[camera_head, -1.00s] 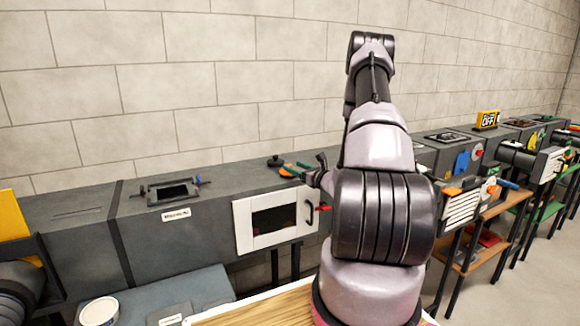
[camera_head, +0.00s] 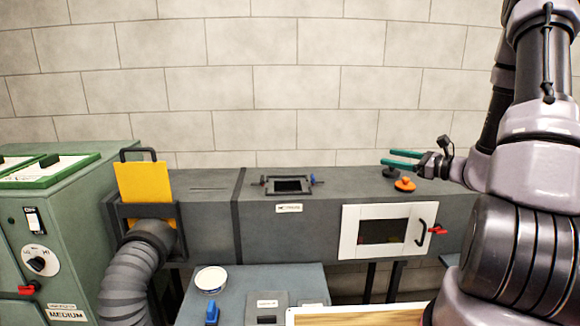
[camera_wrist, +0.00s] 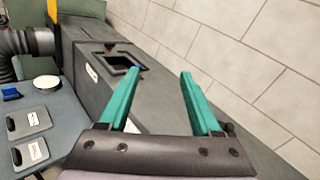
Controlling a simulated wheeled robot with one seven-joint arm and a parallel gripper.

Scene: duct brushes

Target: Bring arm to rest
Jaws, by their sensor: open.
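My gripper (camera_head: 402,160) has green fingers and is open and empty. In the head view it hangs over the right part of the grey duct (camera_head: 330,185), above an orange knob (camera_head: 405,184) and a dark knob behind the fingers. In the wrist view my gripper (camera_wrist: 160,95) shows both fingers spread wide with nothing between them. The grey duct (camera_wrist: 110,105) runs beneath, with its square framed opening (camera_wrist: 122,60) beyond the fingers. My arm fills the right side of the head view.
A white-framed door (camera_head: 350,232) with a dark window closes the duct's front. A yellow plate (camera_head: 143,182) stands upright at the left, above a flexible hose (camera_head: 130,280). A green cabinet (camera_head: 75,205) is at far left. A blue-grey table (camera_head: 255,285) bears a white tub (camera_head: 211,279).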

